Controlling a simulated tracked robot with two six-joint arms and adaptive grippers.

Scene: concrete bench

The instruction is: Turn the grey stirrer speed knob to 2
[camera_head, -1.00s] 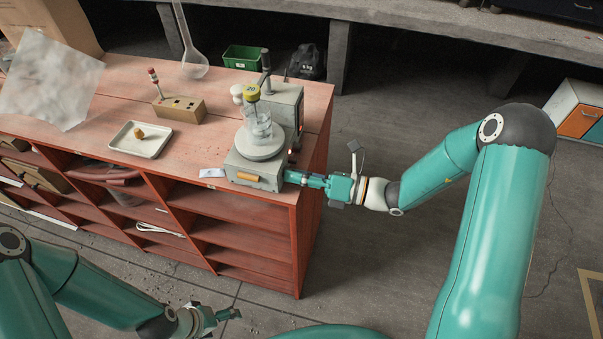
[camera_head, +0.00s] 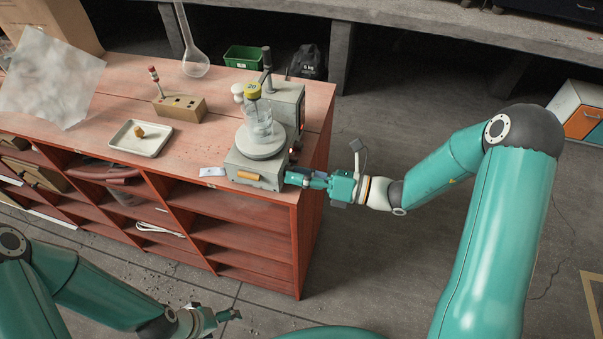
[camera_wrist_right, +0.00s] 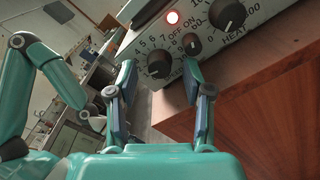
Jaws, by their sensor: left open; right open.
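The hotplate stirrer (camera_head: 243,171) stands at the right end of the red bench, with a beaker (camera_head: 258,127) on its plate. In the right wrist view its panel shows a dark knob (camera_wrist_right: 158,63) with numbers around it, a small ON/OFF knob (camera_wrist_right: 191,43) and a HEAT knob (camera_wrist_right: 227,12). My right gripper (camera_wrist_right: 160,66) is open, its fingers on either side of the numbered knob; I cannot tell whether they touch it. The knob's pointer is too small to read. My left gripper (camera_head: 217,317) is open, low in front of the bench.
A white tray (camera_head: 125,143) with a small brown lump and a wooden block (camera_head: 183,107) stand left of the stirrer. A paper label (camera_head: 211,172) lies near the front edge. Open floor lies to the right.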

